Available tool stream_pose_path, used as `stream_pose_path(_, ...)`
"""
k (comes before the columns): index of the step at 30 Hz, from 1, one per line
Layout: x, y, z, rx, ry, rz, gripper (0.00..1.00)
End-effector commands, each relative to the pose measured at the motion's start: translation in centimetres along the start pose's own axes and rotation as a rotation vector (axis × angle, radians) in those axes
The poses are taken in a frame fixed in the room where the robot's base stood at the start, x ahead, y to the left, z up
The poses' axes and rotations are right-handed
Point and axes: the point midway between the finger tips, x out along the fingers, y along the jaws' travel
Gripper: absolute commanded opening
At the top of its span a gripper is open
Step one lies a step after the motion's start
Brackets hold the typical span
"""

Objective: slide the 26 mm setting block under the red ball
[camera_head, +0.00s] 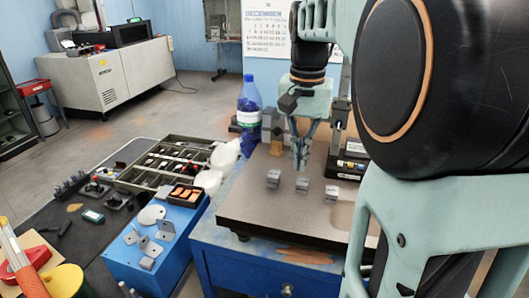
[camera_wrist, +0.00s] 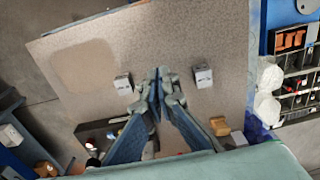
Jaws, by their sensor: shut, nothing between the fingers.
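Three small grey setting blocks stand in a row on the speckled plate: a left one (camera_head: 273,179), a middle one (camera_head: 302,185) and a right one (camera_head: 331,193). Their markings are too small to read. My gripper (camera_head: 300,168) points down with its fingers shut and empty, just above or behind the middle block. In the wrist view my shut fingertips (camera_wrist: 159,74) lie between two blocks, one at left (camera_wrist: 122,83) and one at right (camera_wrist: 203,76). I cannot make out the red ball.
The plate (camera_head: 250,215) lies on a blue bench, its front clear. A blue-capped bottle (camera_head: 249,103) and an upright stand (camera_head: 341,117) are behind it. A blue box (camera_head: 135,265) and compartment tray (camera_head: 150,178) lie left. My arm covers the right side.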

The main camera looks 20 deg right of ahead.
Motion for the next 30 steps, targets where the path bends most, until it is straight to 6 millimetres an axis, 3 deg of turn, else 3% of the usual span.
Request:
stream_pose_path(8, 2.5, 0.2, 1.3, 0.017, -0.047, 0.015, 0.00)
stream_pose_path(21, 11.3, 0.4, 1.5, 0.017, -0.046, 0.014, 0.00)
stream_pose_path(24, 10.9, 0.4, -0.3, 0.017, -0.042, 0.014, 0.00)
stream_pose_path(30, 11.0, 0.4, -2.0, 0.017, -0.043, 0.014, 0.00)
